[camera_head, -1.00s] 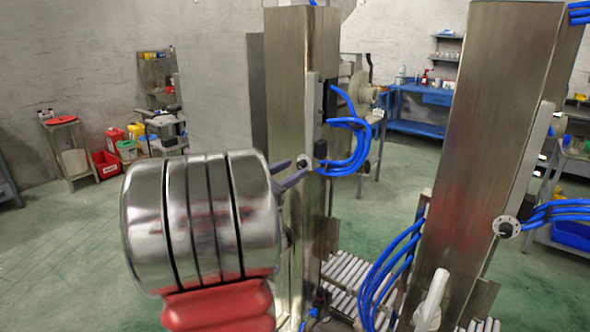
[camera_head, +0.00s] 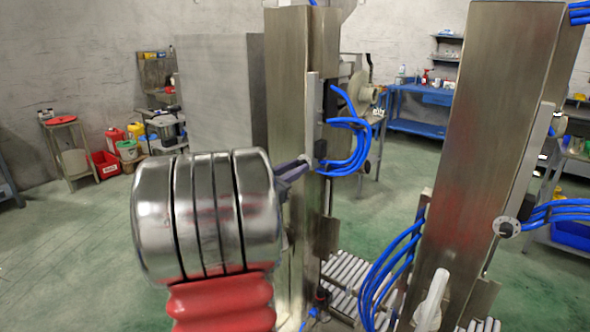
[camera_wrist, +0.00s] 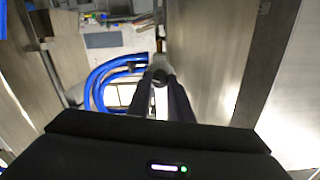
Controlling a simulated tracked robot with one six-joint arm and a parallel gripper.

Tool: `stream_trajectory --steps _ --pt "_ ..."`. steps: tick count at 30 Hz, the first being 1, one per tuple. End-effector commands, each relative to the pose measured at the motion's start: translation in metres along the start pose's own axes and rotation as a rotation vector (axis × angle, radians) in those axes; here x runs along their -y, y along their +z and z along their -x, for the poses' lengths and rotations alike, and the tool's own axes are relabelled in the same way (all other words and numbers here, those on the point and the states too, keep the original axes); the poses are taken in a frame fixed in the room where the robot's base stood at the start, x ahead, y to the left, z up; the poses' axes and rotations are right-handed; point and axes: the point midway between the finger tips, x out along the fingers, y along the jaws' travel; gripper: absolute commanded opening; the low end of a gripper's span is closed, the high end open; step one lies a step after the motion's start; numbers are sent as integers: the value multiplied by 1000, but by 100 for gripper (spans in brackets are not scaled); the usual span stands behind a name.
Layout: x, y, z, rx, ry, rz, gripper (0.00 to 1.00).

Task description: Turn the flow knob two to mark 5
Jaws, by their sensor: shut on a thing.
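My gripper (camera_head: 302,163) is at the flow knob on the narrow plate of the left steel column (camera_head: 287,90). In the wrist view its dark fingers (camera_wrist: 160,82) are closed around the small dark knob, with the pale dial (camera_wrist: 158,64) just beyond. The fingers hide most of this knob, and no marks or pointer can be read. A second black knob on a round white dial (camera_head: 507,227) is on the right column (camera_head: 490,120), apart from my gripper. No number label is legible on either knob.
Blue hoses (camera_head: 350,145) curve out close to the right of the gripped knob. More blue hoses (camera_head: 385,270) hang between the columns. A roller conveyor (camera_head: 350,272) runs low behind them. A white handle (camera_head: 431,300) stands at the right column's foot.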

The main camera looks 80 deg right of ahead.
Motion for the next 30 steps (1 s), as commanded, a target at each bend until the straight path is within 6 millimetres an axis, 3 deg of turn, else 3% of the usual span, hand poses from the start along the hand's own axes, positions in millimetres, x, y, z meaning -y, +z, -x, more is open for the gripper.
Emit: stream_trajectory --steps 27,28,30 --pt "2 0 0 -2 -3 172 0" --pt "2 0 0 -2 -4 172 20" --pt "2 0 0 -2 -3 172 25"
